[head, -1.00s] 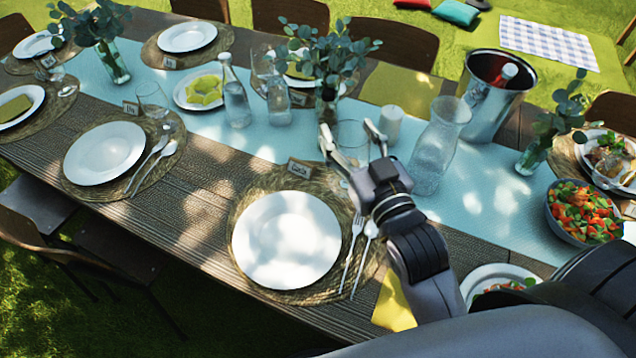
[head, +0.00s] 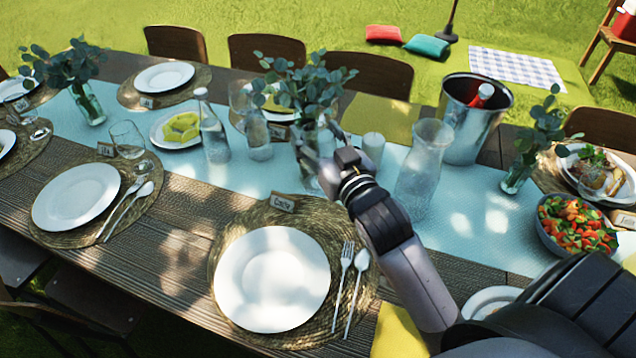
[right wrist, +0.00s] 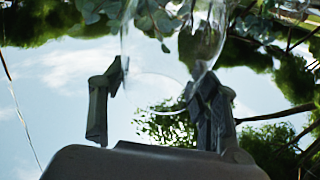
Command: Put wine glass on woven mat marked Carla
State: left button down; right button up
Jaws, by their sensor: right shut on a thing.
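My right gripper (head: 322,152) is over the blue runner, beyond the woven mat (head: 322,222) with the card Carla (head: 283,203). It is shut on a clear wine glass (right wrist: 150,55), which shows between the two fingers in the right wrist view (right wrist: 160,78). The mat carries a white plate (head: 272,280), a fork (head: 345,270) and a spoon (head: 358,285). My left gripper is not in view.
A glass carafe (head: 423,165) and a candle (head: 373,148) stand close to the right gripper. A vase with eucalyptus (head: 305,90) stands behind it. A metal bucket (head: 470,125) and a salad bowl (head: 575,225) are to the right. Bare mat shows above the cutlery.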

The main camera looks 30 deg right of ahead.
notch_tip(320, 180, down, 11)
jog(key=shift+r+b, duration=0.15)
jog(key=shift+b, duration=0.6)
jog(key=o, duration=1.6)
jog(key=shift+s, duration=0.1)
jog(key=shift+s+a+b, duration=0.15)
jog(key=shift+s+b, duration=0.2)
jog(key=shift+s, duration=2.6)
jog(key=shift+s+a+b, duration=0.15)
jog(key=shift+s+b, duration=0.2)
jog(key=shift+s, duration=2.6)
